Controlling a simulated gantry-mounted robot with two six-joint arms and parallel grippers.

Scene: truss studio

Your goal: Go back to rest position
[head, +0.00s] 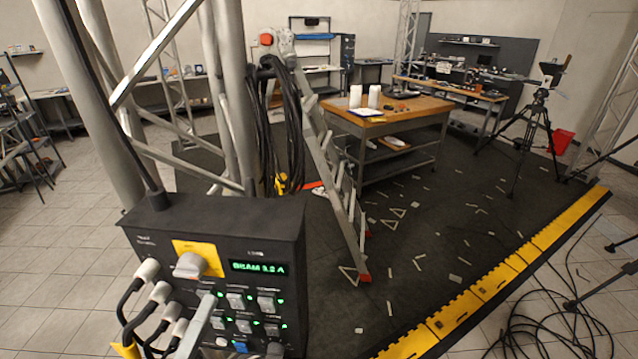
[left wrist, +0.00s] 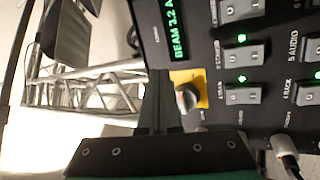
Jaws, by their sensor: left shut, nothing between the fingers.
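My left gripper (head: 209,298) comes in at the bottom left of the head view, in front of the control box's panel. In the left wrist view its dark fingers (left wrist: 158,82) are together with nothing between them. They appear against the upper edge of the panel, beside the yellow plate; I cannot tell how far off they are. The black control box (head: 225,215) carries a grey knob (head: 189,265) on a yellow plate, a green display reading "BEAM 3.2 A" and several switches with green lights. My right gripper does not show.
White plugs (head: 158,292) with black cables stick out at the panel's lower left. Thick truss tubes (head: 230,90) rise behind the box. A stepladder (head: 335,180) hung with black cable stands behind it, near a wooden-topped workbench (head: 415,108). A yellow cable ramp (head: 497,284) edges the dark floor.

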